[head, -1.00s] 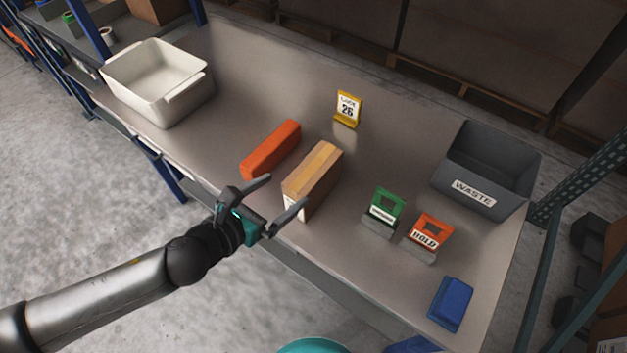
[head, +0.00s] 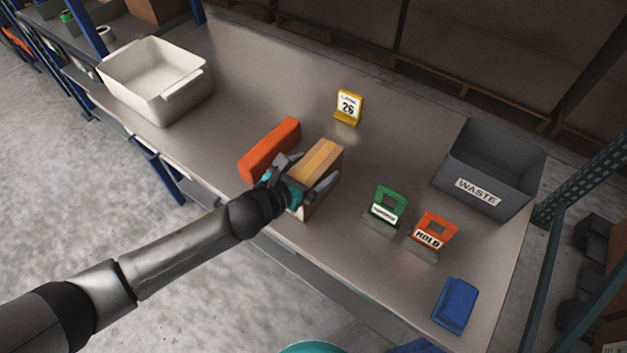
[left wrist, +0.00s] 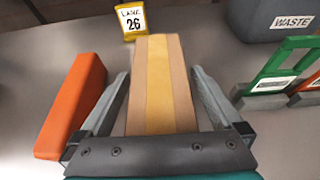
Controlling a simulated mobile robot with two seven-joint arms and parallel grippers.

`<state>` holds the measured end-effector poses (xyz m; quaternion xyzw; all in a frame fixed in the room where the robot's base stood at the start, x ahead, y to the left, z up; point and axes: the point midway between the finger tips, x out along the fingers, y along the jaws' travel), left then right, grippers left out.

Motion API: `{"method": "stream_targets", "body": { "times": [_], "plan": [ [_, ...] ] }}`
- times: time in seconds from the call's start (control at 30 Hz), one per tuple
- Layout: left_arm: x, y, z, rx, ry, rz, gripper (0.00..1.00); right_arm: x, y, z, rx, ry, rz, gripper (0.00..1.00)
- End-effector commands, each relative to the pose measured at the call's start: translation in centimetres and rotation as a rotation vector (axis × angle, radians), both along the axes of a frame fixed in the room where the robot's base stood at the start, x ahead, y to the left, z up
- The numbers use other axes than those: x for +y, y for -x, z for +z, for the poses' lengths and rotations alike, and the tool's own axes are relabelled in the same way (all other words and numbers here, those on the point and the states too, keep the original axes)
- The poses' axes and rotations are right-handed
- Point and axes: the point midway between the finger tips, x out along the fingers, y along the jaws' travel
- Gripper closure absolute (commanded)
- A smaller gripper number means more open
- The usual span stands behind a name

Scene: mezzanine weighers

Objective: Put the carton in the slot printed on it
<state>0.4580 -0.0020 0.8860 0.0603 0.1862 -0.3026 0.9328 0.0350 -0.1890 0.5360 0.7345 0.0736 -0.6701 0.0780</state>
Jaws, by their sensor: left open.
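The brown carton (head: 321,156), with a lighter tape strip along its top, stands on the table near the front edge. It also shows in the left wrist view (left wrist: 158,75). My left gripper (head: 309,173) is open, with one finger on each side of the carton. I cannot tell whether either finger touches it. The arm hides the carton's near end. A green-framed sign stand (head: 389,204) and an orange stand reading HOLD (head: 432,234) are to the right; the green one's label is too small to read. My right gripper is not in view.
An orange block (head: 269,148) lies close to the left of the gripper. A yellow sign reading 26 (head: 348,106) stands behind. A grey WASTE bin (head: 478,191), a white tub (head: 143,95) and a blue block (head: 454,305) are also on the table. The back middle is clear.

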Motion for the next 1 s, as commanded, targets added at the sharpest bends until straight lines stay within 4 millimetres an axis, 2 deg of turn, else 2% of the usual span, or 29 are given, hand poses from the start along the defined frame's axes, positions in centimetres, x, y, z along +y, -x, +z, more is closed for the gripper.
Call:
{"method": "stream_targets", "body": {
  "times": [0.27, 1.0],
  "plan": [
    [-0.15, -0.18, -0.03, -0.001, 0.001, -0.001, 0.0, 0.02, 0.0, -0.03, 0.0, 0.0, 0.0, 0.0],
    [-0.12, -0.14, -0.05, 0.0, 0.0, -0.001, 0.83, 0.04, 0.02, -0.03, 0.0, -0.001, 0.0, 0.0]
  ]
}}
